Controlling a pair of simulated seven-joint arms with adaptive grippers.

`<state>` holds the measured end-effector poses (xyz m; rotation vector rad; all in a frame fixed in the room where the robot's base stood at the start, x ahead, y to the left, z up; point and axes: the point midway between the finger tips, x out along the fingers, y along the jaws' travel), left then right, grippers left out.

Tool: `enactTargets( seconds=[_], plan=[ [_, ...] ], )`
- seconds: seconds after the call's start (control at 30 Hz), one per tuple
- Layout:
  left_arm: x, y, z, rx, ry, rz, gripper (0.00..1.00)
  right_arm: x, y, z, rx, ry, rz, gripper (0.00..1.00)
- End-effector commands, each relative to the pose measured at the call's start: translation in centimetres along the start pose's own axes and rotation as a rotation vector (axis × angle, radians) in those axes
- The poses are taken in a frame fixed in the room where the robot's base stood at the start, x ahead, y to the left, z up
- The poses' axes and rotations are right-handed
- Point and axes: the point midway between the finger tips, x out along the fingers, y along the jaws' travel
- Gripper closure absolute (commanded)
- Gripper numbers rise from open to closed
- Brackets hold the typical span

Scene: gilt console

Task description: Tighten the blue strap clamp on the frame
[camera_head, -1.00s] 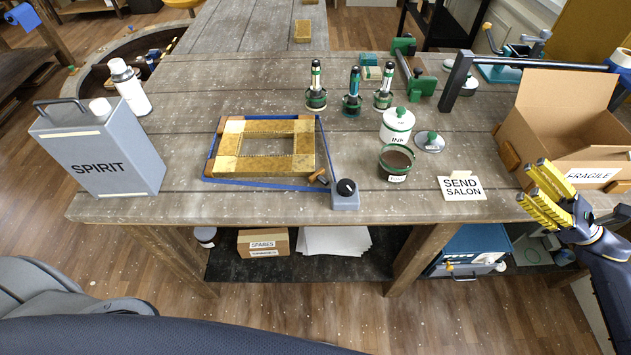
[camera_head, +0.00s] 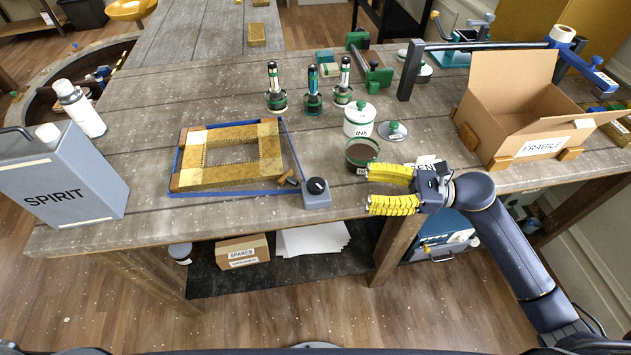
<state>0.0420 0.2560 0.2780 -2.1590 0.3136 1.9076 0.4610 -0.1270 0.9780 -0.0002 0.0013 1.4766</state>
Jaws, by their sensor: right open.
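The gilt frame (camera_head: 190,178) lies flat on the bench, left of the middle. The blue strap (camera_head: 232,192) runs around its outside. The strap's grey clamp block (camera_head: 318,200) with a black knob (camera_head: 317,185) sits at the frame's near right corner. A small wooden handle lies beside it. My right gripper (camera_head: 378,190) comes in from the right with its yellow fingers apart and empty. It is at the bench's front edge, right of the clamp block and apart from it, and it partly covers the send-salon card (camera_head: 427,163). My left gripper is not in view.
Green-based tools (camera_head: 313,103) stand farther back. A cardboard box (camera_head: 520,120) is at right, a grey SPIRIT can (camera_head: 70,180) at left.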

Motion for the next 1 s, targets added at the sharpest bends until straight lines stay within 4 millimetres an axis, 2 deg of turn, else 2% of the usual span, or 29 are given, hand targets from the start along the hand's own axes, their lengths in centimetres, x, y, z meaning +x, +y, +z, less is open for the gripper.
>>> enactTargets(
  seconds=[0.2, 0.5, 0.73, 1.0],
  plan=[
    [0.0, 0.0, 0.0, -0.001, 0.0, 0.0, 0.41, 4.2, 0.0, 0.2, -0.001, -0.005, 0.002, 0.41],
    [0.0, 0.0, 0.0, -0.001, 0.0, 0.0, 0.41, 9.2, 0.0, 0.1, -0.001, -0.004, 0.001, 0.41],
    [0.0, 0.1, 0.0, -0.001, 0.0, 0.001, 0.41, 11.7, 0.0, 0.1, -0.001, -0.003, 0.0, 0.41],
    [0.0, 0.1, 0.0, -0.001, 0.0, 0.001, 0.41, 12.7, 0.0, 0.1, -0.001, -0.001, 0.0, 0.41]
  ],
)
